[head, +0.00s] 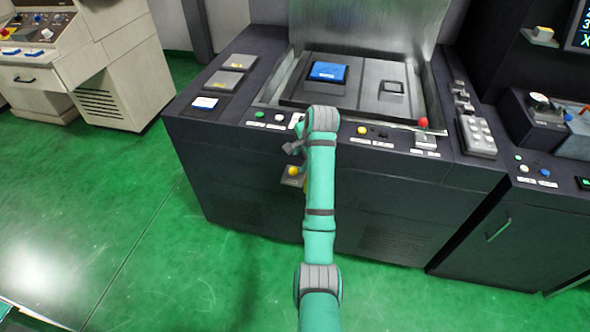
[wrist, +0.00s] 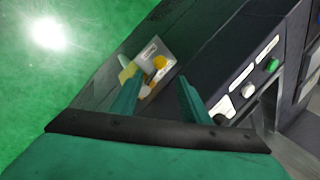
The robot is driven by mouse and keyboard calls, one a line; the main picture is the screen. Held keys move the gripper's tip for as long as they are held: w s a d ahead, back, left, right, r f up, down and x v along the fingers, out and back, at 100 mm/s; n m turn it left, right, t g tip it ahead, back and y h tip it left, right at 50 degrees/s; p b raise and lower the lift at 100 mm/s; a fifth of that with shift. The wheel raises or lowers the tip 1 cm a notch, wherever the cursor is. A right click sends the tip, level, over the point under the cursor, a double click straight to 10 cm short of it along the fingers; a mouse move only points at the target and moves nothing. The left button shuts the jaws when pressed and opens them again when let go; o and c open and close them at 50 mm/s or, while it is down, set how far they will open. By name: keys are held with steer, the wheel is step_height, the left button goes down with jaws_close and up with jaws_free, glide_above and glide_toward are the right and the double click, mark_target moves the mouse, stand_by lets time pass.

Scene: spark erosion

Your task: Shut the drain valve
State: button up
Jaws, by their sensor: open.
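A fitting with a yellow round part (head: 293,171), which looks like the drain valve, sits on the front face of the dark machine below the control ledge. In the wrist view it shows as a yellow knob (wrist: 160,62) on a pale labelled plate (wrist: 154,50), with another yellow part beside the left finger. My gripper (head: 293,148) is just above this fitting in the head view. In the wrist view my gripper (wrist: 161,80) is open, its teal fingers apart and pointing towards the plate. The left finger hides part of the fitting; I cannot tell whether they touch.
The machine's ledge carries a green button (head: 259,114), a yellow button (head: 362,130) and a red ball knob (head: 423,122). Its open tank holds a blue block (head: 328,71). A beige cabinet (head: 115,70) stands at left. Green floor before the machine is clear.

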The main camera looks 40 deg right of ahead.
mark_target(295, 170)
steer(key=x, duration=1)
steer(key=shift+f, duration=0.3)
